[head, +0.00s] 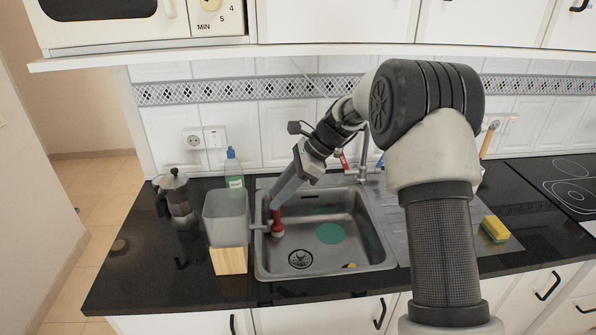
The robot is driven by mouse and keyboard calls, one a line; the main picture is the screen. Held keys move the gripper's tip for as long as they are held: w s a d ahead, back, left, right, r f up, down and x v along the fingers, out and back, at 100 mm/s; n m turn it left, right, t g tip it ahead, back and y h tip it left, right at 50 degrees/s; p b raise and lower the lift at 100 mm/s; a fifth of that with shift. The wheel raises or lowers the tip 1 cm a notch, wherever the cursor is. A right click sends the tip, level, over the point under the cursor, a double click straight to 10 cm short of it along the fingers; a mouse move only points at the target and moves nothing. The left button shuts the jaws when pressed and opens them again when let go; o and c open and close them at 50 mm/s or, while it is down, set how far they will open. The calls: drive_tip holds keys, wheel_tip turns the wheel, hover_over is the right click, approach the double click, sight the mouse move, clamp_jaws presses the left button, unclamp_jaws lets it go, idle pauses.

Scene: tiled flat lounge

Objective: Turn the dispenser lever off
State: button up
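The dispenser is a translucent grey container (225,230) on a wooden block (229,261), on the counter left of the sink. Its spout (258,227) points right, over the sink's left rim. A red lever (277,221) stands upright at the spout's end, above the basin. My gripper (275,204) reaches down from the upper right, with its tip at the top of the red lever. The tip overlaps the lever in the picture; I cannot tell whether they touch. The fingers are seen edge-on, so their opening does not show.
The steel sink (378,268) holds a teal disc (330,233). A moka pot (179,201) and a green soap bottle (234,176) stand close to the dispenser. A faucet (364,152) rises behind the sink. A sponge (494,229) lies to the right. A shelf (300,51) overhangs the counter.

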drive_tip(key=v, duration=0.9)
drive_tip(key=shift+r, duration=0.15)
drive_tip(key=shift+d+r, duration=0.1)
drive_tip(key=s+d+r+n+t+h, duration=0.1)
drive_tip(key=s+d+r+n+h, duration=0.1)
drive_tip(key=s+r+n, duration=0.45)
drive_tip(key=s+d+r+n+t+h, duration=0.2)
drive_tip(key=s+d+r, duration=0.1)
drive_tip(key=s, duration=0.6)
drive_tip(key=s+d+n+t+h, duration=0.1)
drive_tip(key=s+d+n, duration=0.1)
drive_tip(key=s, duration=0.3)
drive_tip(key=s+d+f+n+t+h, duration=0.1)
drive_tip(key=s+d+n, duration=0.1)
drive_tip(key=s, duration=0.4)
drive_tip(key=s+d+n+t+h+p, duration=0.1)
drive_tip(key=s+d+n, duration=0.1)
drive_tip(key=s+n, duration=0.2)
drive_tip(key=shift+s+f+n, duration=0.3)
drive_tip(key=shift+s+n, duration=0.05)
drive_tip(key=shift+s, duration=0.6)
